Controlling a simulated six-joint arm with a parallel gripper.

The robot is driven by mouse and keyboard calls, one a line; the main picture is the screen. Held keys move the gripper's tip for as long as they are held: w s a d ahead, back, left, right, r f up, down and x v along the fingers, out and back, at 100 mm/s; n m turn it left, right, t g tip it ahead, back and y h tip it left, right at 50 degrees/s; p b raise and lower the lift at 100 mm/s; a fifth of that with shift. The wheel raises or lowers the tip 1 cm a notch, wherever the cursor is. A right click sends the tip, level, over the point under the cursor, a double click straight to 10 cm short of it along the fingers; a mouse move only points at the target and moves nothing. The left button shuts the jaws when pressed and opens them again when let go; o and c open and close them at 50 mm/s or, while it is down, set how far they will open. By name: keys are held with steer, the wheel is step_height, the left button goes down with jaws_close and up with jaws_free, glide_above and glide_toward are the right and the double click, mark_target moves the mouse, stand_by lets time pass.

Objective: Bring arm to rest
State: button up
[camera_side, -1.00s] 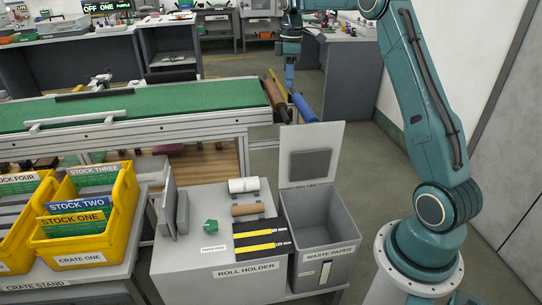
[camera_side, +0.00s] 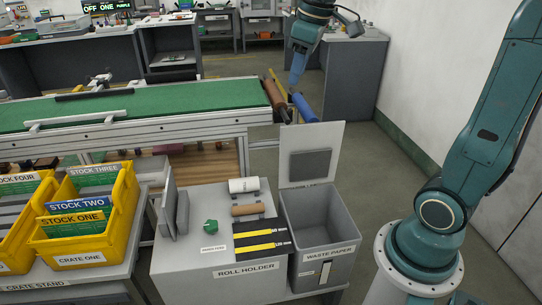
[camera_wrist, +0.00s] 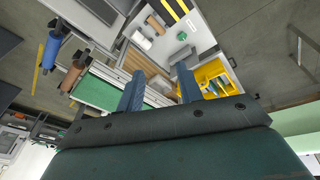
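My gripper (camera_side: 296,72) hangs near the top centre of the side view, over the far floor beyond the conveyor end in the picture. In the wrist view its two blue-grey fingers (camera_wrist: 160,84) stand apart with nothing between them, so it is open and empty. My arm rises at the right of the side view, and its upper part is out of frame.
The green conveyor (camera_side: 150,107) ends at brown (camera_side: 274,94) and blue rollers (camera_side: 305,107). A roll holder stand (camera_side: 205,258), waste bin (camera_side: 328,232) and yellow crates (camera_side: 122,215) stand in front. A grey cabinet (camera_side: 350,80) stands behind. A wall is at the right.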

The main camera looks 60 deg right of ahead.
steer(key=s+a+f+m+t, duration=0.1)
steer(key=s+a, duration=0.3)
steer(key=s, duration=0.4)
steer(key=s+a+f+m+t, duration=0.1)
steer(key=s+a+f+m, duration=0.1)
steer(key=s, duration=0.6)
step_height(320, 180, down, 2)
steer(key=shift+s+a+f+t, duration=0.15)
steer(key=shift+a+f+t, duration=0.15)
steer(key=shift+a, duration=0.55)
